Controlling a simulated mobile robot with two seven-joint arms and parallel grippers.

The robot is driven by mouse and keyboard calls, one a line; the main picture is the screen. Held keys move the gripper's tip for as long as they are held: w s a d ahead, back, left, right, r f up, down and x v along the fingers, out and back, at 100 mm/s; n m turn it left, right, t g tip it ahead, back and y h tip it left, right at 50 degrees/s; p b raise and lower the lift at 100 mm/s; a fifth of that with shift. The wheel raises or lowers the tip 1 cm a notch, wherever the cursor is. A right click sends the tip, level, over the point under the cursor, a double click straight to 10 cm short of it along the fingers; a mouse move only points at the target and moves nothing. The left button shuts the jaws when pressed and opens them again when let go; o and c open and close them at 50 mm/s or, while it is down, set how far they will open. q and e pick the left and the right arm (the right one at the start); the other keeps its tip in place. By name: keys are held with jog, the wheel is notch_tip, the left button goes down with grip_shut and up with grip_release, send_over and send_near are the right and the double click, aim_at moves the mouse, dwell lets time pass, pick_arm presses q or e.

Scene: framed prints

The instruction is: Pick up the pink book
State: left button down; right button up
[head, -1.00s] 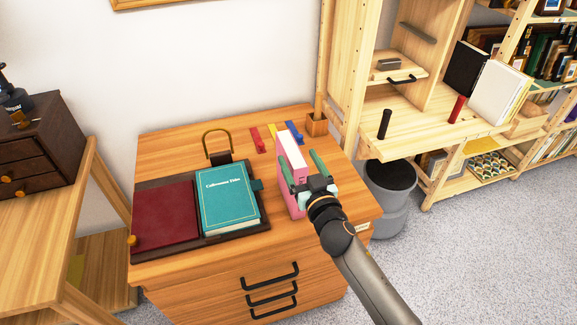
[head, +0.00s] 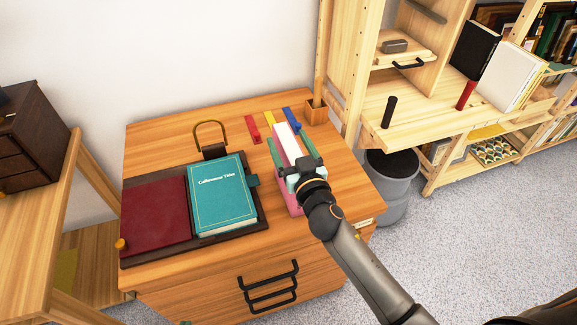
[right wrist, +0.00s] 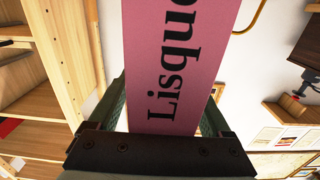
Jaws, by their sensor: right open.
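The pink book (head: 286,138) stands upright on the wooden desk, right of the teal book, with its pale page edge facing up. My right gripper (head: 291,152) is open, with one finger on each side of the book. In the right wrist view, the pink spine with dark lettering (right wrist: 165,60) fills the space between the fingers. Small gaps seem to remain beside the book, though contact is hard to judge. The gripper hides the book's near part. My left gripper is not in view.
A teal book (head: 222,200) and a dark red panel (head: 155,222) lie on a dark board to the left. Red (head: 252,130), yellow and blue items lie behind the pink book. A wooden shelf (head: 430,125) and grey bin (head: 388,190) stand to the right.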

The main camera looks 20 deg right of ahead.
grip_shut()
dwell(0.6)
dwell(0.7)
jog(key=shift+r, duration=0.2)
